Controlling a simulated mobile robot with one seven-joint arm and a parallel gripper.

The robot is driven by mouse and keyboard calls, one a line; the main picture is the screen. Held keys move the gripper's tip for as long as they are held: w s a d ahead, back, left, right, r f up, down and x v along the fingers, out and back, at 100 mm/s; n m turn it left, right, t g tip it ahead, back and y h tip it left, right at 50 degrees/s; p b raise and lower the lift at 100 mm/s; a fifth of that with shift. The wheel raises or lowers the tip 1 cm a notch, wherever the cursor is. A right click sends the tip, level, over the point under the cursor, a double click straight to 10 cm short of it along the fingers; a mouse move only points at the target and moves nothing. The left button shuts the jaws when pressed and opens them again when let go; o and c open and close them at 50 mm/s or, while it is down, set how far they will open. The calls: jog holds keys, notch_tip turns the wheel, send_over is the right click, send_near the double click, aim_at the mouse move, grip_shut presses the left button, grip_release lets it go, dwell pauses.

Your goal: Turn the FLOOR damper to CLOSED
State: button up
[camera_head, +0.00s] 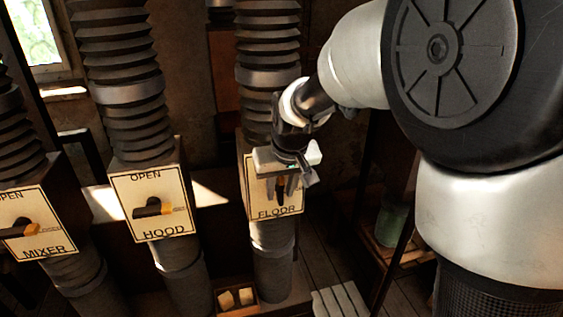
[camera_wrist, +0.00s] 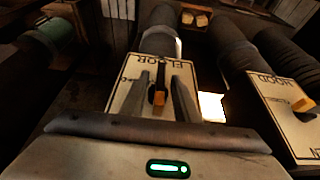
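The FLOOR damper plate (camera_head: 252,185) is a cream panel on a dark box in the middle of the head view; my gripper (camera_head: 285,187) covers much of it. In the wrist view the plate (camera_wrist: 126,96) appears upside down. Its dark handle (camera_wrist: 159,84), with an orange tip, points down the picture, away from the FLOOR lettering and toward the plate's opposite edge. The word at that edge is hidden. My gripper (camera_wrist: 161,78) is open, with one finger on each side of the handle. Dark gaps show between handle and fingers; I cannot tell whether either finger touches it.
The HOOD plate (camera_head: 178,221) stands left of FLOOR, its handle (camera_head: 153,208) pointing right. The MIXER plate (camera_head: 42,240) is farther left. Ribbed ducts rise above the boxes. A small crate (camera_head: 236,310) sits below, and a green container (camera_head: 391,226) stands at right.

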jog(key=shift+w+f, duration=0.1)
jog(key=shift+f, duration=0.15)
grip_shut()
